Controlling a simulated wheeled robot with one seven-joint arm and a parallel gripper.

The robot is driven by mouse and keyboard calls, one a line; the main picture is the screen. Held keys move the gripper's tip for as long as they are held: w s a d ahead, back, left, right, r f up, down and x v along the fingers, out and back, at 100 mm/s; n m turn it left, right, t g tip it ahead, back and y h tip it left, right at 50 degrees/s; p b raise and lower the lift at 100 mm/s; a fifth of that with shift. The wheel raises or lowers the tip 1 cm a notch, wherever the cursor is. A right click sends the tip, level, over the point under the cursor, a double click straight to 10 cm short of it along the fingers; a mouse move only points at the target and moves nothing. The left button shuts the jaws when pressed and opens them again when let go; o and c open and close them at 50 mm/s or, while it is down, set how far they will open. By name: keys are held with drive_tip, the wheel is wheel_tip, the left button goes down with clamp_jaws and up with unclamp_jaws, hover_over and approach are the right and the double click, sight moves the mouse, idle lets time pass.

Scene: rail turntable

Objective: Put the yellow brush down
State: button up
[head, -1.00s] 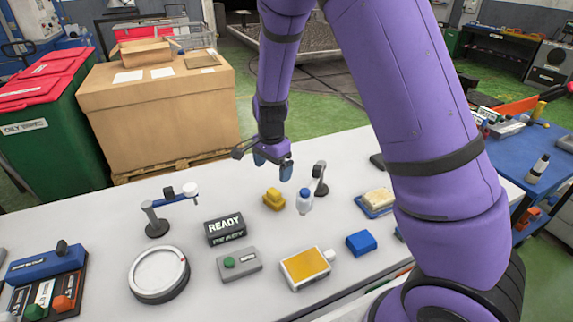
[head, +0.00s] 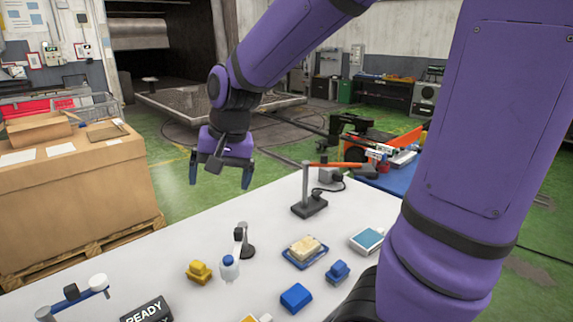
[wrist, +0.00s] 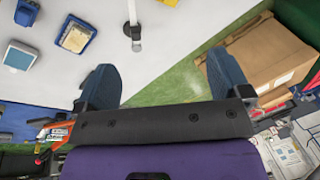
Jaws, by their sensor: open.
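The yellow brush (head: 199,271) appears as a small stepped yellow block resting on the white table, left of a stand with a blue-capped bottle. A yellow piece at the top edge of the wrist view (wrist: 167,3) may be the same brush, cut off by the frame. My gripper (head: 220,178) is raised near the table's far edge, behind and above the brush and apart from it. Its two dark blue fingers are spread wide with nothing between them, as the wrist view also shows (wrist: 165,85).
Near the brush are the bottle stand (head: 230,265), a READY sign (head: 147,312), a blue block (head: 296,298) and a sponge in a blue tray (head: 304,251). A post with an orange arm (head: 308,190) stands further back. A large cardboard box (head: 80,195) is beyond the table.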

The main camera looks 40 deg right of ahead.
drive_tip(key=s+d+r+n+t, duration=0.1)
drive_tip(key=s+r+n, duration=0.2)
drive_tip(key=s, duration=0.5)
drive_tip(key=s+d+r+n+t+h, duration=0.1)
drive_tip(key=s+d+r+n, duration=0.1)
drive_tip(key=s, duration=0.6)
drive_tip(key=shift+r+n+t+h, duration=0.3)
drive_tip(key=shift+r+n, duration=0.2)
drive_tip(key=shift+r, duration=0.45)
